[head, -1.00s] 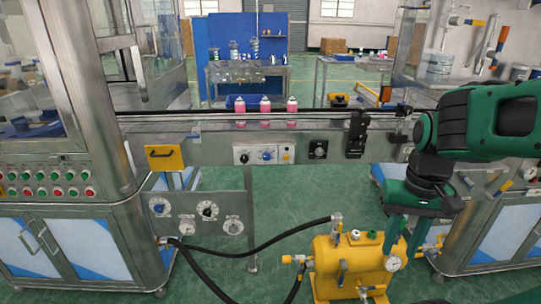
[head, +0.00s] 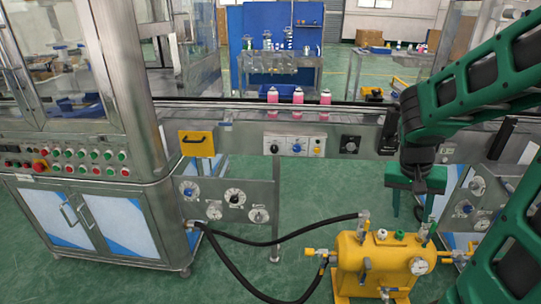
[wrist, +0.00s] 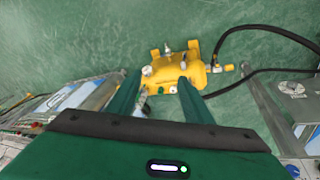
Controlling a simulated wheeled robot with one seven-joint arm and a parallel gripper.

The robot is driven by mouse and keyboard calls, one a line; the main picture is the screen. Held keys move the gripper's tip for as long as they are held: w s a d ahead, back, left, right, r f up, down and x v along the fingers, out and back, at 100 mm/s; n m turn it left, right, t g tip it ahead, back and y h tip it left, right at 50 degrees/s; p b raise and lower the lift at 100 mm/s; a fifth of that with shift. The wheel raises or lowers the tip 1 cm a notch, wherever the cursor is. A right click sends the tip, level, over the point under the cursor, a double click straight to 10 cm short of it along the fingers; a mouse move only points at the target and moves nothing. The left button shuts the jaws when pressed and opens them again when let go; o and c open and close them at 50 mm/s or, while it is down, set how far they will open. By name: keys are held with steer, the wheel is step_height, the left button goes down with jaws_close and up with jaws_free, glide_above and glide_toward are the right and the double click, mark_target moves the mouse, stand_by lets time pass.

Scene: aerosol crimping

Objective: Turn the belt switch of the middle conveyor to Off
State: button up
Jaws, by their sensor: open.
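The middle conveyor (head: 235,135) runs across the head view with three pink cans on it. On its front a white control plate (head: 293,155) carries a black knob (head: 274,148), a blue knob (head: 296,148) and a yellow button. A separate black rotary switch (head: 350,144) sits to the right of the plate. Labels are too small to read, so I cannot tell which one is the belt switch. My gripper (head: 412,208) is open and empty, pointing down, right of and lower than these controls. In the wrist view its fingers (wrist: 160,85) show above the floor and a yellow tank.
The yellow tank (head: 375,262) with gauge and black hoses stands on the floor below my gripper. A dial panel (head: 235,200) hangs under the conveyor at left. A steel machine cabinet (head: 100,215) stands at left. Green floor lies open beneath the conveyor.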

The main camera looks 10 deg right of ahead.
steer(key=w+a+f+n+t+h, duration=0.1)
steer(key=w+f+t+h, duration=0.2)
steer(key=w, duration=0.9)
steer(key=w+f+t+h, duration=0.2)
steer(key=w+h, duration=0.2)
steer(key=w, duration=0.8)
steer(key=n+t+y, duration=0.5)
steer(key=n+t, duration=0.4)
steer(key=t, duration=0.3)
glide_toward(273, 150)
steer(key=x, duration=0.8)
steer(key=shift+d, duration=0.2)
steer(key=shift+a, duration=0.1)
steer(key=c, duration=1.1)
